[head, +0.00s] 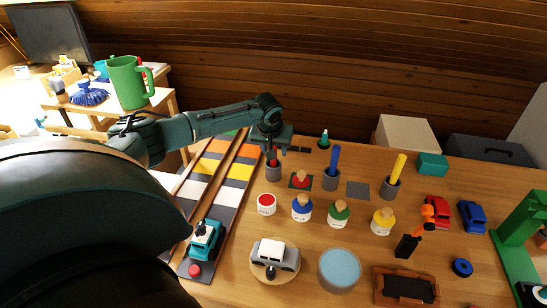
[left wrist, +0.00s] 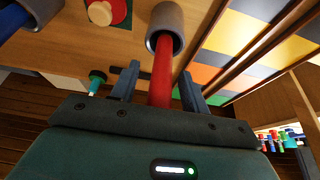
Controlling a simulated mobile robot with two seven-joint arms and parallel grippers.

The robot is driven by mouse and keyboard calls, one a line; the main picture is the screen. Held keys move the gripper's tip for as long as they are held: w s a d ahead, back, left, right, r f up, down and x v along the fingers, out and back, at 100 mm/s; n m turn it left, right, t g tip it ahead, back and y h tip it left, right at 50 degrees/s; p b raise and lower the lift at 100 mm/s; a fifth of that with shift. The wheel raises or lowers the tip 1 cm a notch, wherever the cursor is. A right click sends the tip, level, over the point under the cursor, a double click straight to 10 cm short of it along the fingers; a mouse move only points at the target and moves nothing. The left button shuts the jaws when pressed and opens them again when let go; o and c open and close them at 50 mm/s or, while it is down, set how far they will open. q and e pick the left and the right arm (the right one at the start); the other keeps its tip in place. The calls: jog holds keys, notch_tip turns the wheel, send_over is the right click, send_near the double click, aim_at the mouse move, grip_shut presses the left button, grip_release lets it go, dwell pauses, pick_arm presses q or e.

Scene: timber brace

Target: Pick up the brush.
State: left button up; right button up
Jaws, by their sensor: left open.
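A red handle (head: 273,158), which I take for the brush, stands in a grey cup (head: 274,174) at the back left of the table. In the left wrist view the red handle (left wrist: 162,75) rises out of the grey cup (left wrist: 166,22). My left gripper (left wrist: 159,72) is open, with one finger on each side of the handle; I cannot tell if either finger touches it. In the head view my left gripper (head: 272,149) is just above the cup. The brush's lower end is hidden inside the cup. My right gripper is not in view.
Cups with a blue stick (head: 334,160) and a yellow stick (head: 397,168) stand to the right. Several paint jars (head: 302,210) stand in front. A coloured track (head: 214,185) runs at left.

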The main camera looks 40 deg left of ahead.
pick_arm(q)
jog(key=shift+c, duration=0.5)
grip_shut()
notch_tip(320, 180, up, 10)
jog(key=shift+r, duration=0.1)
dwell(0.5)
